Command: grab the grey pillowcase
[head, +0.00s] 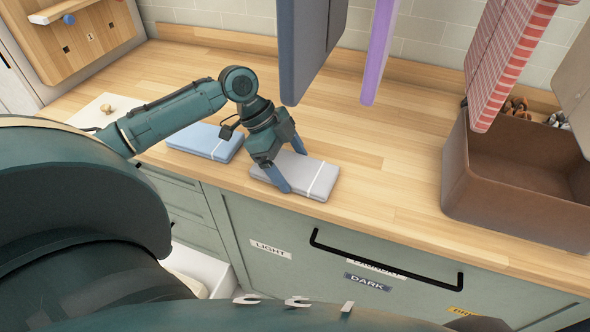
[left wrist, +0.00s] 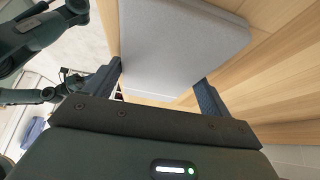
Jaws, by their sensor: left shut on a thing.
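The grey pillowcase (head: 318,181) lies folded flat on the wooden counter, with a pale band across its right part. My left gripper (head: 287,170) reaches down over it from above, one finger at its front edge and the other towards its back edge. The left gripper is shut on the pillowcase, which still lies on or very near the counter. In the left wrist view the grey pillowcase (left wrist: 180,45) fills the space between the two fingers (left wrist: 160,85). My right gripper is not in view.
A folded blue cloth (head: 205,142) lies just left of the pillowcase. A brown bin (head: 455,165) stands at the right. Dark, purple (head: 379,50) and red-striped (head: 508,60) cloths hang above the counter. The counter between pillowcase and bin is clear.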

